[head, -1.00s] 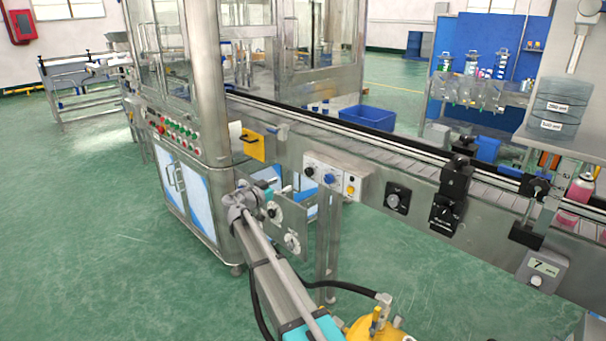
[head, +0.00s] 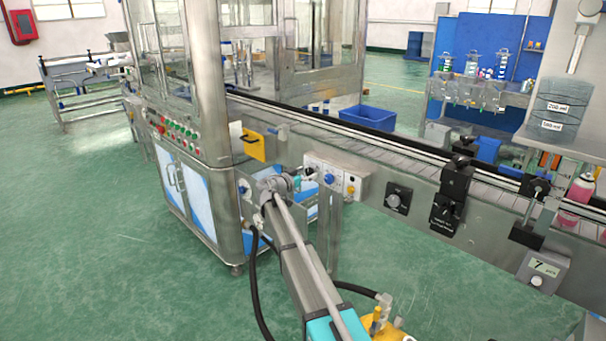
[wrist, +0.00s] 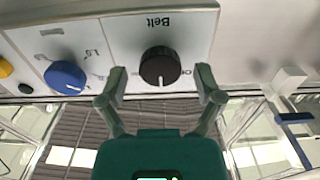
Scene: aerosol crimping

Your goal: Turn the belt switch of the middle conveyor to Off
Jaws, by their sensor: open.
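The Belt switch is a black round knob (wrist: 159,67) on a pale panel (wrist: 120,30), under an upside-down "Belt" label in the wrist view. A white pointer line on the knob points down in that view; the lettering beside it is partly hidden by a finger. My gripper (wrist: 161,84) is open, with one fingertip on each side of the knob. I cannot tell whether the fingers touch it. In the head view my gripper (head: 300,182) is at the left end of the panel (head: 343,170) on the conveyor's side, largely hidden by my wrist.
A blue knob (wrist: 65,76) and a yellow button (wrist: 5,68) sit beside the Belt knob on the panel. The conveyor (head: 400,150) runs along behind, with a black dial (head: 397,198) further right. Open green floor lies at the left.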

